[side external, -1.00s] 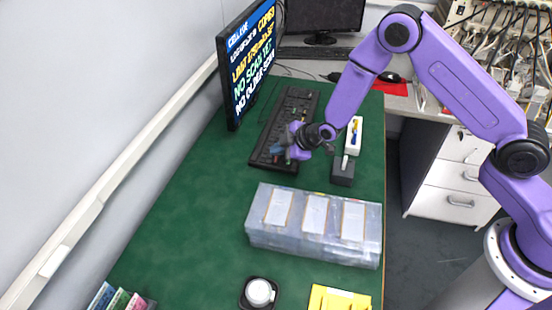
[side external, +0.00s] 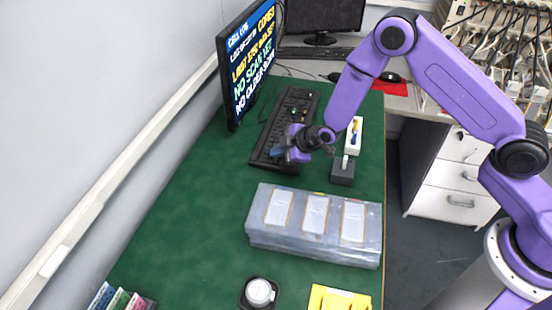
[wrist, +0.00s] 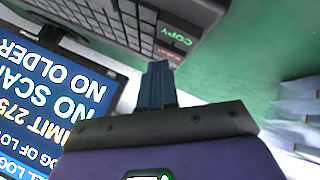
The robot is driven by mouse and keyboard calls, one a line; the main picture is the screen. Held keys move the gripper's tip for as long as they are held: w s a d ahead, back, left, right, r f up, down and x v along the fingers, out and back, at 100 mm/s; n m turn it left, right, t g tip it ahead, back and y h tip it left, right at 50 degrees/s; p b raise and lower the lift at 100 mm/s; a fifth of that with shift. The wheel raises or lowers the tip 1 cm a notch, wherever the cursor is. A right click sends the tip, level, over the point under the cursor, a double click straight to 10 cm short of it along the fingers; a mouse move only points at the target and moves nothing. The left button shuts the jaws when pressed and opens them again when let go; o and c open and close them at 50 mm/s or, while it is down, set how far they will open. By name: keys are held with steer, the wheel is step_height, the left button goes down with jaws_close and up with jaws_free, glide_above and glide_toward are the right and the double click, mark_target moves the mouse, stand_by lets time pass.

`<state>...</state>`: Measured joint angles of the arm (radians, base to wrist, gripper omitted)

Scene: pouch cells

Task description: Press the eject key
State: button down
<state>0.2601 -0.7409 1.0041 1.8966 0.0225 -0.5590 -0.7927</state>
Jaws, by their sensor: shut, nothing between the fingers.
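The black keyboard (side external: 292,108) lies on the green desk mat beside the monitor. In the wrist view the keyboard (wrist: 130,22) shows a dark key with green "COPY" lettering (wrist: 174,35). Next to it is a key with reddish lettering (wrist: 170,54), partly hidden by my fingers; I cannot read its label surely. My gripper (side external: 279,153) is over the near end of the keyboard, pointing down. In the wrist view my gripper (wrist: 157,70) is shut and empty, its tips right at the reddish-lettered key. I cannot tell whether they touch it.
A monitor (side external: 247,65) with large text, including "NO SCAN", stands left of the keyboard. A clear case (side external: 280,238) with several pale labels is nearer. The mat (side external: 190,215) at left is clear.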

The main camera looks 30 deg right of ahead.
mark_target(278, 161)
steer(key=shift+f, duration=0.4)
stand_by(0.7)
steer(key=shift+r, duration=0.85)
steer(key=shift+r, duration=2.45)
